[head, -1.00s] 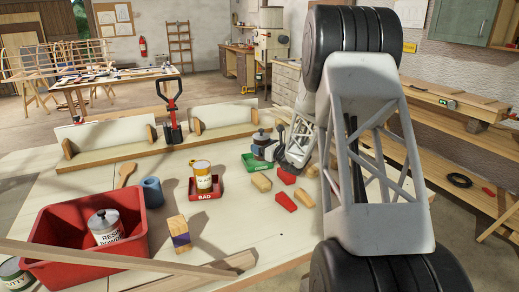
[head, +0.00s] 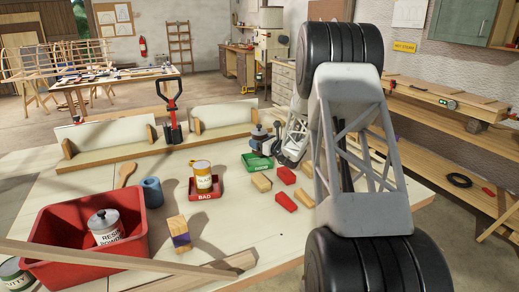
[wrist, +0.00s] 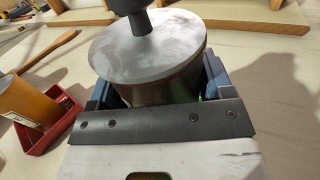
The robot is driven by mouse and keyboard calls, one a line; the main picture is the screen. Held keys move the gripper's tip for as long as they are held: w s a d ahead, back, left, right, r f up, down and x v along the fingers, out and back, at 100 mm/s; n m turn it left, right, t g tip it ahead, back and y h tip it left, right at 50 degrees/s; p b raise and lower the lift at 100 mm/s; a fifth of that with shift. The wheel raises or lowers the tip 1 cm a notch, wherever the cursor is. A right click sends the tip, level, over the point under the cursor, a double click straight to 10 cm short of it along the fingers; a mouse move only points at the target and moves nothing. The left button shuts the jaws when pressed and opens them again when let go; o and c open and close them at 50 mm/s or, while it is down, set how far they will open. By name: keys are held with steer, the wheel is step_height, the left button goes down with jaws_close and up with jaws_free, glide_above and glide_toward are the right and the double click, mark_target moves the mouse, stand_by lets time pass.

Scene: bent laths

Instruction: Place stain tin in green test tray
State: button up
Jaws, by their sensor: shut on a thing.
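My gripper (head: 265,147) is shut on a tin with a flat grey lid and dark knob, which I take to be the stain tin (head: 259,133). In the wrist view the lid (wrist: 150,45) and brown side of this tin (wrist: 165,85) show between the jaws, and it looks upright. Its label is hidden. The green test tray (head: 257,163) is directly below or just in front of the gripper in the head view. Whether the tin touches the tray floor cannot be told.
Red and tan blocks (head: 285,200) lie to the right. A red bin (head: 75,255) with a grey tin, a blue cylinder (head: 152,192) and long wooden strips are at left.

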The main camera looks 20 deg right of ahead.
steer(key=shift+f, duration=1.7)
steer(key=shift+f, duration=0.6)
steer(key=o, duration=1.7)
steer(key=shift+s+d+r, duration=0.1)
steer(key=shift+s+r, duration=0.05)
steer(key=shift+r, duration=0.5)
steer(key=v, duration=1.1)
steer(key=shift+s, duration=0.4)
steer(key=shift+d, duration=0.1)
